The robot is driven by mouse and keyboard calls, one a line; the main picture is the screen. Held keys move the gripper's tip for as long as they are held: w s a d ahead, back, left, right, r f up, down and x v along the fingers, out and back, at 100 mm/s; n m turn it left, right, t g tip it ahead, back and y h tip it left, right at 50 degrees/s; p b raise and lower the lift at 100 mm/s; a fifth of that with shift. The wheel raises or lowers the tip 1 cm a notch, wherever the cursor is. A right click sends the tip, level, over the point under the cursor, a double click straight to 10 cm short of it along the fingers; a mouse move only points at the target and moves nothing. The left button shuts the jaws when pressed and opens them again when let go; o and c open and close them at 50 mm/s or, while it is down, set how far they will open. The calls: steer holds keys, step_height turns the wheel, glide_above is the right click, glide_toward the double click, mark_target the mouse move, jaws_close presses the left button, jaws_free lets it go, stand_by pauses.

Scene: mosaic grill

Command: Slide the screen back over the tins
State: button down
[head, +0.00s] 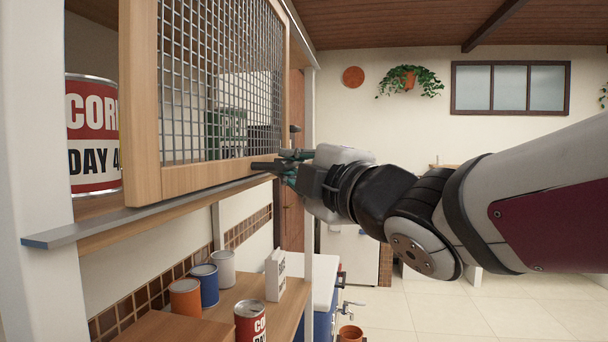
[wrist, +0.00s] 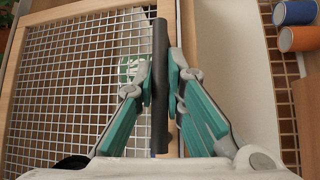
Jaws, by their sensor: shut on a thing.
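The screen (head: 142,110) is a wooden frame with metal mesh, standing upright on a grey rail along the shelf. It also shows in the wrist view (wrist: 60,90). A red and white corn tin (head: 92,140) stands on the shelf left of the screen's edge, largely uncovered. A green-labelled tin (head: 226,128) shows behind the mesh. My gripper (head: 282,163) is at the screen's lower right corner. In the wrist view its teal fingers (wrist: 161,82) are shut on a dark bar handle (wrist: 160,110) beside the wooden frame edge.
Below the shelf, a wooden counter (head: 215,312) holds orange, blue and white cans, a white box (head: 275,275) and another red tin (head: 250,320). A white post (head: 35,130) stands at the left. The tiled floor at the right is clear.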

mark_target(287, 168)
steer(key=s, duration=0.3)
steer(key=shift+a, duration=0.25)
steer(key=shift+s+f, duration=0.1)
steer(key=shift+s, duration=0.05)
steer(key=shift+a, duration=0.1)
steer(key=c, duration=1.7)
jaws_free()
steer(key=shift+s, duration=0.2)
steer(key=shift+o, duration=0.2)
steer(key=v, duration=1.2)
steer(key=shift+w, duration=0.1)
